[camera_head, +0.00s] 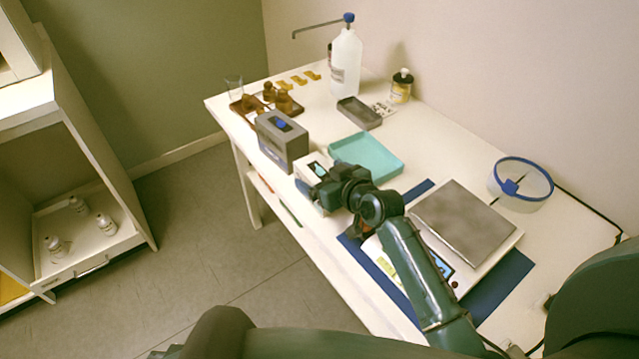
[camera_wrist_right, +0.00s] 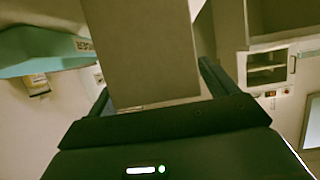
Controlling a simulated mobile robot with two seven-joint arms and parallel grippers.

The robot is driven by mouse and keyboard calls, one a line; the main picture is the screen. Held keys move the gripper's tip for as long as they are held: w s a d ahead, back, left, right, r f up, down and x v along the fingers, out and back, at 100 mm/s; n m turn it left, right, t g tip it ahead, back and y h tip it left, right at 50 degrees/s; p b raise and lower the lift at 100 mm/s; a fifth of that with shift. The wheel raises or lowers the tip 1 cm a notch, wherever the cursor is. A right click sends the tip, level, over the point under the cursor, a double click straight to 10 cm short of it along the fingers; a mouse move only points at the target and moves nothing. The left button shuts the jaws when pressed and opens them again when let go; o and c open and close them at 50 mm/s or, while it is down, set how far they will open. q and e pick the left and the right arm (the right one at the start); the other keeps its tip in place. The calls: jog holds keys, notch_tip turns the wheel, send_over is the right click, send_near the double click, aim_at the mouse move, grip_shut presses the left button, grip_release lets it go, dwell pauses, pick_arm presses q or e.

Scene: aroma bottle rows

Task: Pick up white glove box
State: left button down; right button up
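The white glove box (camera_head: 311,164) stands near the front edge of the table, beside the grey box, with a dark label on top. My right gripper (camera_head: 332,187) is at its near right side and hides part of it. In the right wrist view the pale box (camera_wrist_right: 145,50) fills the space between the two fingers of my right gripper (camera_wrist_right: 155,80), one on each side. I cannot tell whether the fingers press on it, or whether it is off the table. My left gripper is not in view.
A grey box (camera_head: 283,141) stands close behind on the left. A teal tray (camera_head: 368,155) lies to the right. A scale (camera_head: 466,222) sits on a blue mat (camera_head: 507,288). Bottles and small items stand at the far end. An open cabinet (camera_head: 95,150) is at left.

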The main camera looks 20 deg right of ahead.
jog(key=shift+r, duration=0.1)
jog(key=c, duration=1.3)
